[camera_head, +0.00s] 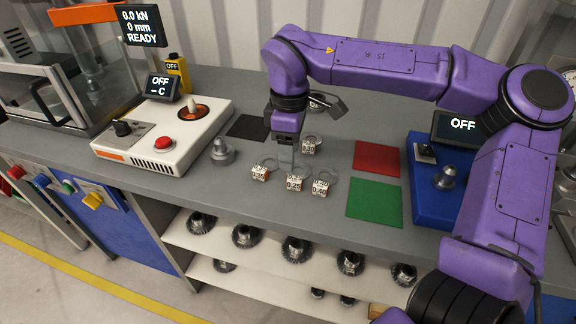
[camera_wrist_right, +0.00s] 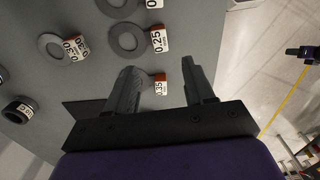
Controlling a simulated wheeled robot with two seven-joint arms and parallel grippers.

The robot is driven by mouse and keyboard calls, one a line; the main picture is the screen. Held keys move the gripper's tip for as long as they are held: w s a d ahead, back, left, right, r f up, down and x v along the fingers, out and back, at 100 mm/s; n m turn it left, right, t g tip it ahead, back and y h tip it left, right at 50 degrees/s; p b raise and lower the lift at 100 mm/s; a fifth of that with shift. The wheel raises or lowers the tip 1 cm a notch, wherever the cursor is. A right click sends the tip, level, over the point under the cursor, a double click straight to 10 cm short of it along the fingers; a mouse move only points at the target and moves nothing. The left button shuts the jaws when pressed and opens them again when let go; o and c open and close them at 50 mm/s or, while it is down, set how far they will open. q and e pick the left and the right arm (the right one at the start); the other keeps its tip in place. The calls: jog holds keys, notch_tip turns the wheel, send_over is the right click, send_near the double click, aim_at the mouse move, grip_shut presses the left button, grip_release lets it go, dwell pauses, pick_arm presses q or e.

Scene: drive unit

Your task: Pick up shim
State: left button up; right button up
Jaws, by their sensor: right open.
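Several shims, flat grey rings with white and red number tags, lie on the grey bench. In the head view one tagged shim (camera_head: 260,174) is at left, one (camera_head: 294,184) in the middle, one (camera_head: 321,188) at right and one (camera_head: 308,148) farther back. My right gripper (camera_head: 291,166) points down over this group, open and empty. In the right wrist view its fingers (camera_wrist_right: 160,70) stand on either side of the 0.35 tag (camera_wrist_right: 160,86); that shim's ring is mostly hidden behind a finger. The 0.25 shim (camera_wrist_right: 125,38) and 0.30 shim (camera_wrist_right: 53,45) lie beyond the fingertips.
A red mat (camera_head: 377,158) and a green mat (camera_head: 374,202) lie right of the shims. A blue unit (camera_head: 430,200) stands farther right. A white control box (camera_head: 165,135) and a grey metal part (camera_head: 222,153) are at left. Gears (camera_head: 246,235) sit on the shelf below.

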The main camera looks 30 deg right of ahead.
aim_at(292, 178)
jog(key=shift+s+d+f, duration=0.2)
jog(key=shift+s+f, duration=0.65)
jog(key=f, duration=0.2)
jog(key=w+f+p, duration=0.1)
jog(key=f, duration=0.2)
jog(key=shift+w, duration=0.1)
jog(key=shift+f, duration=0.3)
jog(key=shift+s, duration=0.25)
jog(key=shift+w, duration=0.1)
grip_shut()
